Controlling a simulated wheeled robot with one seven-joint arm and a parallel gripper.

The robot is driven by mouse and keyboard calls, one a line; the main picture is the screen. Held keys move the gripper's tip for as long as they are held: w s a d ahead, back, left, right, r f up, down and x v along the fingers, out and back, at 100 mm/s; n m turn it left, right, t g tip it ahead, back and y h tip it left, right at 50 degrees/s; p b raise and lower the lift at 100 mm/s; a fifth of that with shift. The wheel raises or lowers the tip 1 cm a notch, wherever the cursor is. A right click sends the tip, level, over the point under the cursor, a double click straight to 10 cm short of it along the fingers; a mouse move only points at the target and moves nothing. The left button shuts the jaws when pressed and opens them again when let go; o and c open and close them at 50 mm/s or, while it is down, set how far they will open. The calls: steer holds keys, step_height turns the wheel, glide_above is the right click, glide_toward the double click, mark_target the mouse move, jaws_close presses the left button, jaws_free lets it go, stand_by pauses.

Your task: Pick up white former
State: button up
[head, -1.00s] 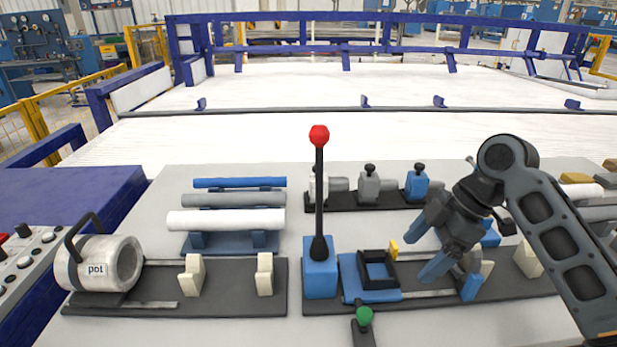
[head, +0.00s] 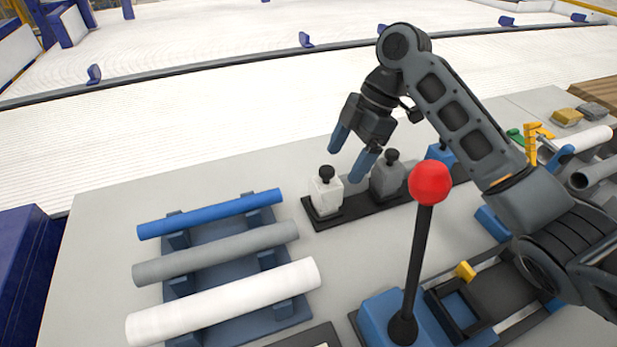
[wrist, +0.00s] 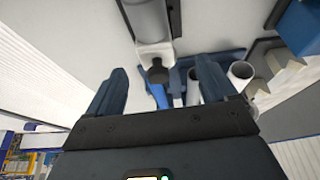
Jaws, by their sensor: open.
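The white former (head: 325,193), a white block with a black knob on top, stands upright at the left end of a dark base. My gripper (head: 348,160) is open and empty. In the head view its two blue fingers point down, close above and behind the white former, between it and the grey former (head: 387,178). In the wrist view, a pale block with a black knob (wrist: 155,55) and a grey cylinder shows ahead between the open fingers (wrist: 160,68). I cannot tell whether a finger touches it.
A blue rack holds a blue pipe (head: 210,213), a grey pipe (head: 215,252) and a white pipe (head: 225,300) to the left. A lever with a red ball (head: 430,183) rises in front, near my arm. A blue former (head: 440,155) is partly hidden behind my arm.

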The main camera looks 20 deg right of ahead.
mark_target(330, 180)
steer(key=shift+w+a+f, duration=0.15)
steer(key=shift+f, duration=0.05)
steer(key=p+x, duration=0.1)
steer(key=x, duration=0.6)
steer(key=shift+w+a+f, duration=0.1)
steer(key=shift+w+a, duration=0.1)
